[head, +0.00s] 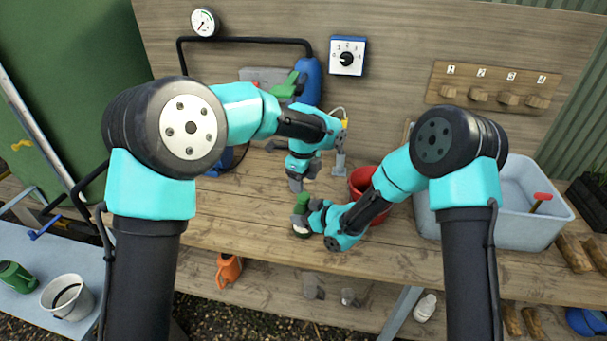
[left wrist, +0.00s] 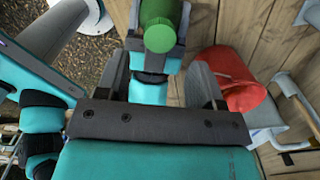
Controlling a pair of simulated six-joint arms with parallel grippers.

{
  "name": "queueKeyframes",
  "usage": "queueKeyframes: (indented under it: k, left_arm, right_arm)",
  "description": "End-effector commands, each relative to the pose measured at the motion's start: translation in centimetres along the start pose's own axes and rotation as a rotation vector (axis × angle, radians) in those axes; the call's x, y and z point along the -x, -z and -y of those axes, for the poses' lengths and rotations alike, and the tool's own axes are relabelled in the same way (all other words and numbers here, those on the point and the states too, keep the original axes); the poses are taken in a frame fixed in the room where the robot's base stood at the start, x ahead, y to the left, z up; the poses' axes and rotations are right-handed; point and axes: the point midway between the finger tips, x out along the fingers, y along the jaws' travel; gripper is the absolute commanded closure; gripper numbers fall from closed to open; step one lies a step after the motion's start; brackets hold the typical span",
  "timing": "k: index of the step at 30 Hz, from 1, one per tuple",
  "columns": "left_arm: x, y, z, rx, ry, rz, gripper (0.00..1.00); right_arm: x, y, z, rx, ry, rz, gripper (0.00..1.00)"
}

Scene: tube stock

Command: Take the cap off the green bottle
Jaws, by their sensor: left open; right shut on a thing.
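The green bottle (head: 302,202) is small and partly hidden in the head view. My right gripper (head: 301,221) is shut on it and holds it over the front of the bench. In the left wrist view the green bottle (left wrist: 160,14) shows at the top centre, with a round green end (left wrist: 160,38) facing the camera. I cannot tell a separate cap from the body. My left gripper (head: 296,184) points down just above the bottle in the head view. It is open and empty, its fingers apart in the left wrist view (left wrist: 160,85).
A red bucket (head: 359,181) stands close to the right of the grippers. A grey basin (head: 520,222) is on the bench's right. A blue container (head: 310,80) stands behind my left arm. The bench top (head: 240,215) is clear to the left.

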Motion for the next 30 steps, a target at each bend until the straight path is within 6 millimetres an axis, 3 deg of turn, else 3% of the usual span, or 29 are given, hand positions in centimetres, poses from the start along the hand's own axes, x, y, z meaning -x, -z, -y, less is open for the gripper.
queueKeyframes:
  k: [10, 23, 30]
  left_arm:
    - [-4.7, 0.0, 0.0, -0.001, -0.003, 0.000, 0.39]
    - [-5.7, 0.0, 0.0, -0.001, 0.000, 0.000, 0.39]
    - [-5.7, 0.0, 0.0, -0.001, 0.000, 0.000, 0.61]
  right_arm:
    - [0.0, 0.0, 0.0, 0.000, 0.000, 0.000, 1.00]
    - [0.0, 0.0, 0.0, 0.000, 0.000, 0.000, 1.00]
    - [0.0, 0.0, 0.0, 0.000, 0.000, 0.000, 1.00]
